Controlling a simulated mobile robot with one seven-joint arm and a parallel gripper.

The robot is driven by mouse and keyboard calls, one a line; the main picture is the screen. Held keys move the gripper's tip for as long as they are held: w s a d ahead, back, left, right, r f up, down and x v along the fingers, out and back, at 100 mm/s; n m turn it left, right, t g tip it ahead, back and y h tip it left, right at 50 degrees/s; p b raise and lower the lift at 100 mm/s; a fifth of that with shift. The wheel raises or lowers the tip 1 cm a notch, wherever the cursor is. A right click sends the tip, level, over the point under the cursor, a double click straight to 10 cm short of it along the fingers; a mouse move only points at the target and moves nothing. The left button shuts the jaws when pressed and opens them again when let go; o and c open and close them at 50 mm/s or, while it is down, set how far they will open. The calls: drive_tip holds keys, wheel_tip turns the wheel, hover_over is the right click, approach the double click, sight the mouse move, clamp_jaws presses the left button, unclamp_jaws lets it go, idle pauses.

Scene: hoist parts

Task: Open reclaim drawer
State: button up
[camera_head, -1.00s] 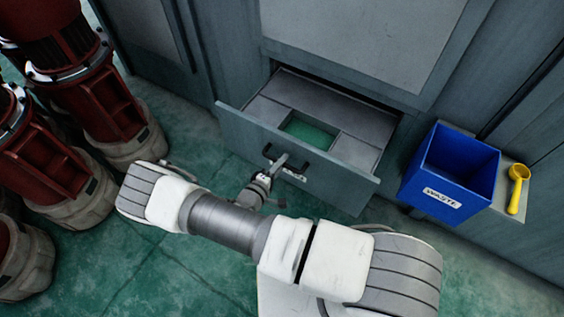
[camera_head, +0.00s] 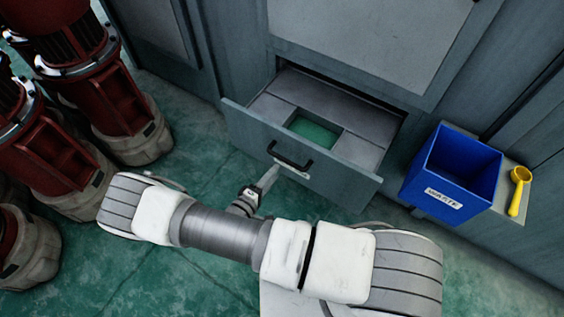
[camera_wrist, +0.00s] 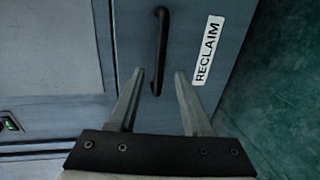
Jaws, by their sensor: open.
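The reclaim drawer (camera_head: 330,185) is a grey drawer pulled out from the cabinet, with its inside and a green opening (camera_head: 314,131) visible from above. Its black bar handle (camera_head: 291,158) is on the front panel. In the wrist view the handle (camera_wrist: 160,50) stands beside a white label reading RECLAIM (camera_wrist: 207,50). My gripper (camera_head: 270,175) is in front of the drawer front, apart from the handle. In the wrist view my gripper (camera_wrist: 159,76) is open, with its two fingers spread and nothing between them except the lower end of the handle beyond.
A blue bin labelled WASTE (camera_head: 452,175) and a yellow scoop (camera_head: 519,190) sit on a shelf to the right of the drawer. Red and grey machine parts (camera_head: 75,110) stand on the left. Green floor (camera_head: 180,260) lies open in front of the drawer.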

drive_tip(key=p+v, duration=0.1)
drive_tip(key=v, duration=0.8)
drive_tip(key=shift+s, duration=0.1)
drive_tip(key=w+d+r+m+g+y, duration=0.1)
drive_tip(key=d+r+m+g, duration=0.25)
drive_tip(key=r, duration=0.55)
drive_tip(key=w+d+r+m+g, duration=0.2)
drive_tip(key=d+r+g, duration=0.15)
drive_tip(key=r, duration=0.55)
drive_tip(key=w+d+r+m+g+y, duration=0.1)
drive_tip(key=d+r+m+g, duration=0.15)
drive_tip(key=r+g, duration=0.45)
drive_tip(key=s+d+r+m+t+y, duration=0.1)
drive_tip(key=s+d+r+t+y, duration=0.3)
drive_tip(key=r, duration=0.6)
drive_tip(key=s+d+r+m+t+y, duration=0.25)
drive_tip(key=s+d+r, duration=0.3)
drive_tip(key=r, duration=0.45)
wheel_tip(320, 180, up, 17)
drive_tip(key=p, duration=1.6)
drive_tip(key=shift+d+n+y+p, duration=0.3)
drive_tip(key=shift+n+y, duration=0.05)
